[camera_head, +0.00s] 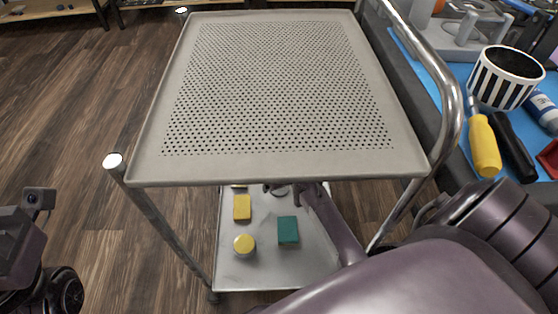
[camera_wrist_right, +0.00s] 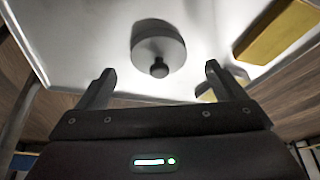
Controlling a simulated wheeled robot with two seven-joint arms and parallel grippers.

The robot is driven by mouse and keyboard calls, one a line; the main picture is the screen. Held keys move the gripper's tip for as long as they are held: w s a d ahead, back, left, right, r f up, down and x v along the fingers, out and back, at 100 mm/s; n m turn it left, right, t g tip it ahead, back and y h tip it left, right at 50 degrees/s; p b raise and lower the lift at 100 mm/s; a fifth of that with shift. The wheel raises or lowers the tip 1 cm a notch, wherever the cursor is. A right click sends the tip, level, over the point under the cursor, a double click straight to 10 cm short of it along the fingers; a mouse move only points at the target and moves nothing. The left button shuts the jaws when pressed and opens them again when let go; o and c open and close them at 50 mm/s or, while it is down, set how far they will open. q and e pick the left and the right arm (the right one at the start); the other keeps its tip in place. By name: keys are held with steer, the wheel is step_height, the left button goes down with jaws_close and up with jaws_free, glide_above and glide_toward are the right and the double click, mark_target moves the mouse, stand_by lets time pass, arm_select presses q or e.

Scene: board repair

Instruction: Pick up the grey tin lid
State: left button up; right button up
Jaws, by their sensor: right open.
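The grey tin lid (camera_wrist_right: 158,38) lies on the lower shelf of the cart in the right wrist view, with its dark round knob (camera_wrist_right: 159,68) toward me. My right gripper (camera_wrist_right: 160,70) is open, with one finger on each side of the knob and a gap to both; I cannot tell how far off it still is in depth. In the head view the right gripper (camera_head: 277,188) reaches under the upper shelf, and the lid is mostly hidden there by the shelf edge and gripper. My left gripper's fingers are not in view.
The cart's perforated upper shelf (camera_head: 290,167) overhangs the reach. On the lower shelf (camera_head: 245,275) are a yellow block (camera_head: 242,207), a round yellow item (camera_head: 244,244) and a green block (camera_head: 288,230). A bench at right holds a striped cup (camera_head: 505,78) and a yellow-handled tool (camera_head: 483,145).

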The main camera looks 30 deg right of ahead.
steer(key=b+x, duration=0.1)
steer(key=x, duration=0.2)
steer(key=shift+d+f+b, duration=0.1)
steer(key=shift+f+b, duration=0.3)
steer(key=shift+r, duration=0.15)
steer(key=c, duration=1)
steer(key=shift+r, duration=0.1)
